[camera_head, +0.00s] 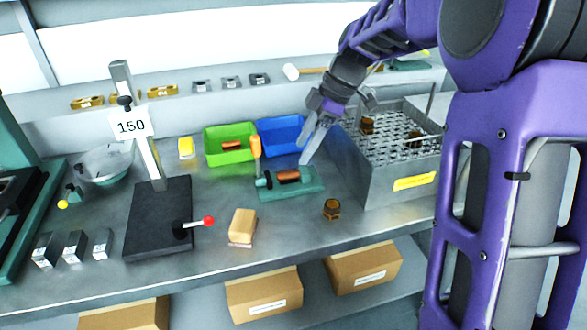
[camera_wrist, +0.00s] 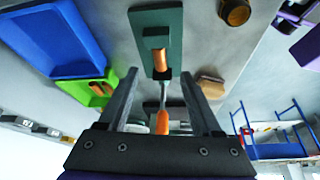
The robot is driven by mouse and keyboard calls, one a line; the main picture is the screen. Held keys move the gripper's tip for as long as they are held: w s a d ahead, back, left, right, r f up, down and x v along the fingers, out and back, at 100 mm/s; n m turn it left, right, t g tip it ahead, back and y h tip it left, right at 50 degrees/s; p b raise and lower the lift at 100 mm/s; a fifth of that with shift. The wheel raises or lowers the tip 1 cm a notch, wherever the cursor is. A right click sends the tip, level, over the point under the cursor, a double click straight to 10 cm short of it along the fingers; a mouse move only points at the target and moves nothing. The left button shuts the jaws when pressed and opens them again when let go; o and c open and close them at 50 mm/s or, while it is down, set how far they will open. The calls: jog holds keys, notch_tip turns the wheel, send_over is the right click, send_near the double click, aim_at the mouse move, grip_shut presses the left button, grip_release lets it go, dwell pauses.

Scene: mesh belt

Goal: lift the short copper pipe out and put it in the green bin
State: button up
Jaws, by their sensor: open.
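A short copper pipe (camera_head: 289,176) lies in a green clamp fixture (camera_head: 306,190) with an upright orange handle (camera_head: 255,148). In the wrist view the copper pipe (camera_wrist: 160,60) shows between and beyond my open fingertips, on the green fixture (camera_wrist: 146,22). My gripper (camera_head: 309,147) is open, pointing down above the right end of the fixture, apart from the pipe. It also shows in the wrist view (camera_wrist: 160,75), with nothing between its fingers. The green bin (camera_head: 228,157) stands behind and left of the fixture and holds another copper-coloured piece (camera_head: 233,145).
A blue bin (camera_head: 281,152) stands beside the green one. A grey basket with a mesh top (camera_head: 385,180) stands close on the right. A brown hex fitting (camera_head: 332,209) and a tan block (camera_head: 242,226) lie in front. A black stand (camera_head: 158,225) is on the left.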

aim_at(290, 172)
jog(key=x, duration=0.6)
jog(key=shift+a+f+b, duration=0.2)
jog(key=shift+f+b, duration=0.15)
jog(key=shift+b, duration=0.05)
grip_shut()
jog(key=shift+r+p, duration=2.1)
jog(key=shift+r, duration=1.45)
jog(key=shift+s, duration=0.1)
